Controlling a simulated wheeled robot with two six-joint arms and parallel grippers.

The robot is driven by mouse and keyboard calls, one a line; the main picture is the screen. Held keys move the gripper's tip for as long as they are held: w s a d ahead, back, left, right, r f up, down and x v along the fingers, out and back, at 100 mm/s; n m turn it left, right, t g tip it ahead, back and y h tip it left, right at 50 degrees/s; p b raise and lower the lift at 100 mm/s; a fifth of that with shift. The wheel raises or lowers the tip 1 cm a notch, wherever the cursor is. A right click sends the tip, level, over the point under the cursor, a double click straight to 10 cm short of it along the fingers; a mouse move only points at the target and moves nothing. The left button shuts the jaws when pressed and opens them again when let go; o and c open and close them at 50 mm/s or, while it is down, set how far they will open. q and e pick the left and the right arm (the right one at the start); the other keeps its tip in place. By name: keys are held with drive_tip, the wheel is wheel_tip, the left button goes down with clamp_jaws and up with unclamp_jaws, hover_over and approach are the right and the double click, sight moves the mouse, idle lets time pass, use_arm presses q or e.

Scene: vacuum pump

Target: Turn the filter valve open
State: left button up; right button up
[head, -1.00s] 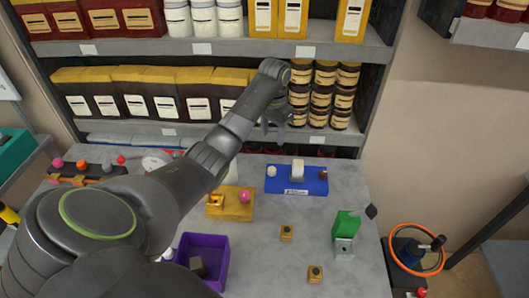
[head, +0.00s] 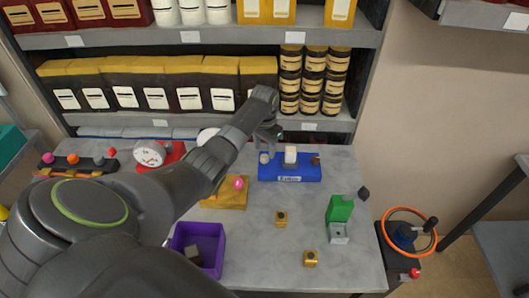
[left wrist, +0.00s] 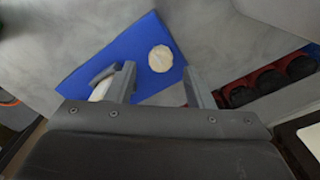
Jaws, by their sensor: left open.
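A blue panel (head: 270,173) with a small label too small to read surely stands at the back of the grey table. On it are a round white knob (head: 264,158) at the left, a taller white block-like handle (head: 290,155) in the middle and a small brown knob (head: 315,160) at the right. I cannot tell for sure which is the filter valve. My left gripper (head: 268,143) is just above the panel's left end, fingers open. In the left wrist view the white round knob (left wrist: 160,59) shows beyond the gap between the open fingers (left wrist: 162,85). My right gripper is not in view.
A yellow base with a pink knob (head: 238,183) stands left of the panel, partly behind my arm. A purple bin (head: 215,240), small brass blocks (head: 281,218) and a green-topped part (head: 340,209) are nearer. Shelves with jars (head: 312,80) rise behind.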

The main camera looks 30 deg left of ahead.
sight(264, 156)
use_arm(q)
wheel_tip(264, 156, down, 2)
drive_tip(key=shift+f, duration=0.8)
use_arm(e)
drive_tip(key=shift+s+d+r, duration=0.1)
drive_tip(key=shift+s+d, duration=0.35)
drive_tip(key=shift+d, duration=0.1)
use_arm(q)
drive_tip(key=shift+c, duration=0.2)
drive_tip(key=c, duration=0.9)
drive_tip(key=shift+c, duration=0.2)
